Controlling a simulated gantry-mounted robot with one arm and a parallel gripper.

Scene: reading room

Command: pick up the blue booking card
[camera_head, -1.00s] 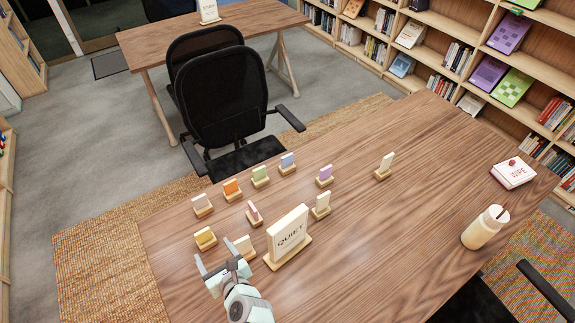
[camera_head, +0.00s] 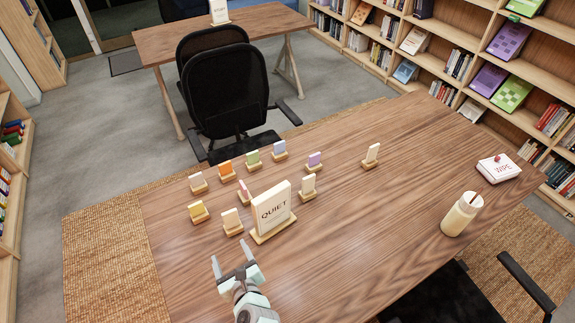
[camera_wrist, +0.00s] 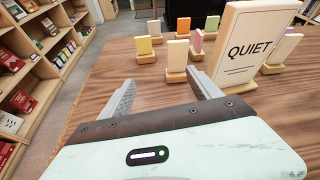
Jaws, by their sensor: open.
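The blue booking card (camera_head: 279,148) stands upright in a small wooden base at the far right end of the back row of cards, beside a green card (camera_head: 252,157). I cannot make it out in the wrist view, where the QUIET sign (camera_wrist: 248,45) blocks part of the cards. My gripper (camera_head: 232,254) is open and empty, over the near part of the table, in front of the cream card and left of the sign. In the wrist view its two fingers (camera_wrist: 163,80) are spread apart with bare wood between them. The blue card is well beyond the fingertips.
Yellow (camera_head: 198,212), cream (camera_head: 231,220), pink (camera_head: 244,191), orange (camera_head: 226,170) and purple (camera_head: 314,161) cards stand around. The QUIET sign (camera_head: 271,210) is tall and close to my gripper. A bottle (camera_head: 462,214) and a WIPE box (camera_head: 499,168) are right. The table's (camera_head: 350,240) middle is clear.

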